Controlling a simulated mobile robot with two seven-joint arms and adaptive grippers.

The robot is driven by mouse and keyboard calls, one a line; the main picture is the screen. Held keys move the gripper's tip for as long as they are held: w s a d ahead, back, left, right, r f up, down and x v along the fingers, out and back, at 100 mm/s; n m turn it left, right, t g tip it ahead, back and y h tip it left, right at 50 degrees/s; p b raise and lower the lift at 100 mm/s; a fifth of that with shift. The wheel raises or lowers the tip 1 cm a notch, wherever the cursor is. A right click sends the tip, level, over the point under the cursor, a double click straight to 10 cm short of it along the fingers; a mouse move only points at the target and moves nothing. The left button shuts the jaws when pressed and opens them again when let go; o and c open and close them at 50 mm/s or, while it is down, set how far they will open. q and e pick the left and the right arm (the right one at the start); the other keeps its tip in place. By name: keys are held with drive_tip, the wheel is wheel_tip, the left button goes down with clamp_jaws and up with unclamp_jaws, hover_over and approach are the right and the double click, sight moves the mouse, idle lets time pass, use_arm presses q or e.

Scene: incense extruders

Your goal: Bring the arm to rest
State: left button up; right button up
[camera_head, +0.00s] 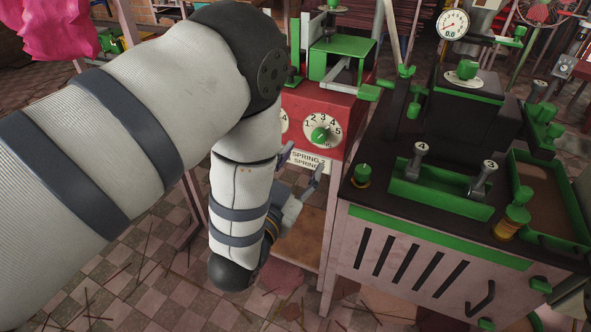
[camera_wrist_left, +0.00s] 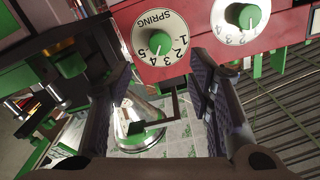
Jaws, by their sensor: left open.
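My left arm comes in from the left and bends down in front of the red machine (camera_head: 306,104). My left gripper (camera_head: 302,166) is open and empty, partly hidden behind my forearm, beside the machine's lower front. In the wrist view, the left gripper's (camera_wrist_left: 163,80) two dark fingers stand apart with nothing between them. Ahead of them is the red panel (camera_wrist_left: 194,44), with two white dials with green knobs: a left dial (camera_wrist_left: 160,22) marked SPRING and a right dial (camera_wrist_left: 255,15). The fingers look apart from the dials. My right gripper is not in view.
Thin sticks lie on the checkered floor (camera_head: 165,285). A pink cloth (camera_head: 62,28) hangs at the upper left.

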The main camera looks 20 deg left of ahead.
use_arm(q)
drive_tip(key=s, duration=0.3)
drive_tip(key=shift+w+a, duration=0.1)
drive_tip(key=s+a+f+n+g+y+p, duration=0.1)
drive_tip(key=s+a+f+g+p, duration=0.1)
drive_tip(key=s+f+g, duration=0.55)
drive_tip(key=s+a+f+n+g+p, duration=0.1)
drive_tip(key=s+a+f+n+g, duration=0.3)
drive_tip(key=s+f, duration=0.65)
drive_tip(key=s+d+r+g+p, duration=0.1)
drive_tip(key=s+g, duration=0.8)
drive_tip(key=s, duration=1.4)
drive_tip(key=shift+m+p, duration=0.3)
drive_tip(key=shift+p, duration=0.15)
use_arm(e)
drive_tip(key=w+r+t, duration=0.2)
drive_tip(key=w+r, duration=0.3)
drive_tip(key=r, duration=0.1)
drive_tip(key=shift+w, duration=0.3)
use_arm(q)
drive_tip(key=shift+w+r, duration=0.1)
drive_tip(key=shift+c, duration=0.2)
